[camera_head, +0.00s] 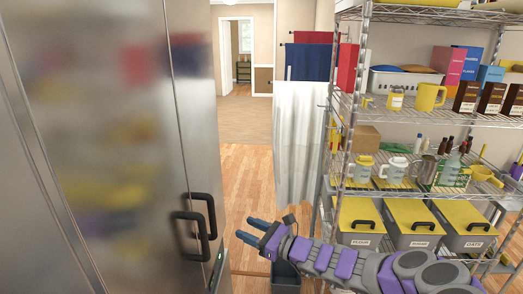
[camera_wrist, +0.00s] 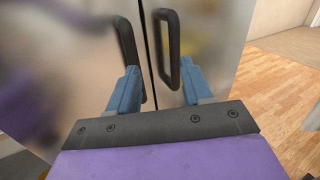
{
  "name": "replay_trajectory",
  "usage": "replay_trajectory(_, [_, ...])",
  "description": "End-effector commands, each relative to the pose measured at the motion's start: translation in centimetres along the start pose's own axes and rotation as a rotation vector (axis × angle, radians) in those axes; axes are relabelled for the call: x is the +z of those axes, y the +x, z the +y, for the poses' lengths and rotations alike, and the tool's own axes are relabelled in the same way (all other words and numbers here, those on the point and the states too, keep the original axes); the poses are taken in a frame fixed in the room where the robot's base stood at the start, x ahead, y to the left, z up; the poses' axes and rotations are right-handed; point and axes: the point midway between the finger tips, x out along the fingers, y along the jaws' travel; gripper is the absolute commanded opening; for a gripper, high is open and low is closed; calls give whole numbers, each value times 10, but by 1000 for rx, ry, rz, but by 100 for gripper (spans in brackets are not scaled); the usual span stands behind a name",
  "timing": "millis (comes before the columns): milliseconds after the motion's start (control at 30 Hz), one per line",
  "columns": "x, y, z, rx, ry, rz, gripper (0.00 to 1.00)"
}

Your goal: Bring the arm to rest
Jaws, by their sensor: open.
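My gripper (camera_head: 254,230) is at the end of my purple and grey arm, which stretches in from the lower right in the head view. Its blue fingers are apart and point left toward the steel fridge (camera_head: 110,120). In the wrist view my gripper (camera_wrist: 160,92) shows its two fingers spread with nothing held between them. The black fridge handles (camera_head: 190,225) are just beyond the fingertips. In the wrist view the right handle (camera_wrist: 167,48) stands between the fingers' directions, and the left handle (camera_wrist: 128,50) is behind the left finger. I cannot tell whether anything touches.
A wire shelf rack (camera_head: 430,112) with mugs, boxes and yellow-lidded bins (camera_head: 410,222) stands at the right, close to my arm. A dark bin (camera_head: 286,277) is on the floor below my gripper.

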Motion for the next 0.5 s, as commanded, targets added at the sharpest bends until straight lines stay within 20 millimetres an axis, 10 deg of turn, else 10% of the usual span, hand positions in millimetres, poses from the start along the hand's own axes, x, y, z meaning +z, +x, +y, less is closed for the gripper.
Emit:
replay_trajectory(233, [90,-3,117,356,-451,-35,50])
replay_trajectory(500, [101,-65,234,777,-932,42,50])
